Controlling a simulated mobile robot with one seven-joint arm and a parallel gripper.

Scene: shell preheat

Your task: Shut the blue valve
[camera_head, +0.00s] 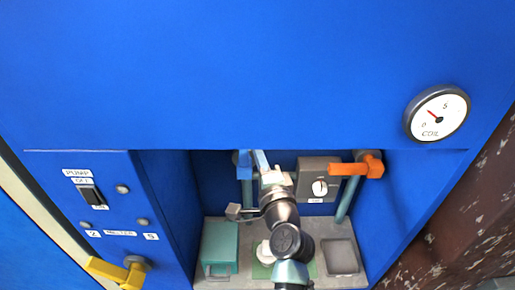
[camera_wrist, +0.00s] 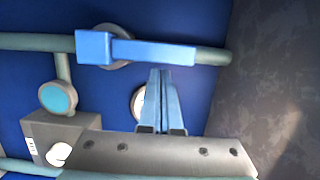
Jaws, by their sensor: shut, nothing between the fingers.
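The blue valve (camera_wrist: 140,50) shows in the wrist view as a blue block with a flat lever reaching right, lying along the grey-green pipe (camera_wrist: 215,56). In the head view the blue valve (camera_head: 243,160) sits at the upper left of the recess, on an upright pipe, partly hidden by my arm. My gripper (camera_wrist: 161,72) is shut and empty. Its fingertips are just below the lever's lower edge in the wrist view; I cannot tell whether they touch it. In the head view my gripper (camera_head: 261,160) is just right of the valve.
An orange valve (camera_head: 358,167) stands right in the recess, its lever pointing left. A grey box with a white knob (camera_head: 319,187) is between the valves. A green box (camera_head: 220,246) and a grey tray (camera_head: 341,256) lie below. The recess side walls are close.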

